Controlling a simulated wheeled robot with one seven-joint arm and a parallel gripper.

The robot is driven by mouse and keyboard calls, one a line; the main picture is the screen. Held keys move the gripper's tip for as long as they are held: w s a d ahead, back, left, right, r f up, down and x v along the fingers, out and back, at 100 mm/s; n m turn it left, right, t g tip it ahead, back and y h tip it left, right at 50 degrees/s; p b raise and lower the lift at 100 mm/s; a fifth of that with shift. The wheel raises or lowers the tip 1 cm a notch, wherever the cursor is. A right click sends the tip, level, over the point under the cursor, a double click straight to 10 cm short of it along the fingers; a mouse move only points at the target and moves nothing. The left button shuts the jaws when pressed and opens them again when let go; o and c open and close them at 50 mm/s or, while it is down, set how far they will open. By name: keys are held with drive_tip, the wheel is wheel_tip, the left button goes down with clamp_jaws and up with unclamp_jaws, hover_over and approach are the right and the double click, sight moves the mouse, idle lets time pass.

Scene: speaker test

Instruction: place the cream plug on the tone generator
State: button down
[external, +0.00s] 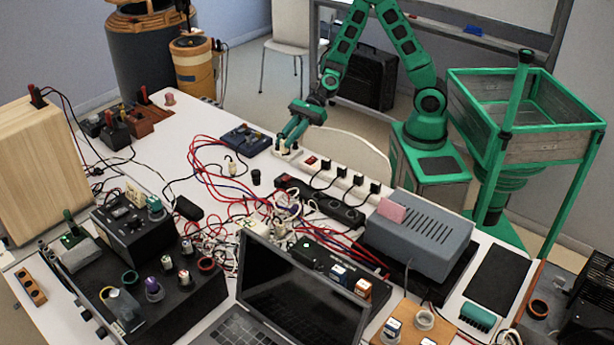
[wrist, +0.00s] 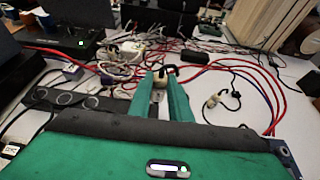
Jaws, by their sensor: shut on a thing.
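My gripper (external: 287,139) is over the far end of the white power strip, its green fingers pointing down. In the wrist view the fingers (wrist: 161,91) are shut on a small cream plug (wrist: 159,79) with a dark part on top. The fingers hide much of the plug, and I cannot tell whether it is clear of the strip. A black box with dials and sockets (external: 128,228) stands at the left of the table; I cannot tell for sure whether it is the tone generator.
Another cream plug (wrist: 213,101) lies on the table with a dark wire. A blue board (external: 246,138) is left of my gripper. Red and white cables tangle mid-table. The power strip (external: 340,166) with black plugs, a grey box (external: 418,245) and an open laptop (external: 300,285) take up room.

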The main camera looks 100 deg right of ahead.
wheel_tip(320, 180, up, 22)
drive_tip(key=s+a+n+g+y, duration=0.1)
drive_tip(key=s+a+g, duration=0.1)
drive_tip(key=s+a, duration=0.6)
drive_tip(key=s+a+n+g+y, duration=0.15)
drive_tip(key=s+a, duration=0.25)
drive_tip(key=a, duration=0.8)
drive_tip(key=s+a+n+g, duration=0.1)
drive_tip(key=s+a+n, duration=0.1)
drive_tip(key=s+a, duration=0.6)
drive_tip(key=s+a+n+g, duration=0.1)
drive_tip(key=s+a+g, duration=0.1)
drive_tip(key=s+a, duration=0.45)
drive_tip(key=s+a+n+g+y, duration=0.15)
drive_tip(key=s+a, duration=0.25)
drive_tip(key=s, duration=0.6)
drive_tip(key=s+a+n+g, duration=0.1)
drive_tip(key=s+a+n, duration=0.1)
drive_tip(key=s+a, duration=0.45)
hover_over(419, 216)
wheel_tip(419, 216, down, 12)
drive_tip(key=f, duration=0.1)
drive_tip(key=shift+a+f, duration=0.1)
drive_tip(key=shift+f, duration=1.65)
drive_tip(key=shift+f, duration=0.1)
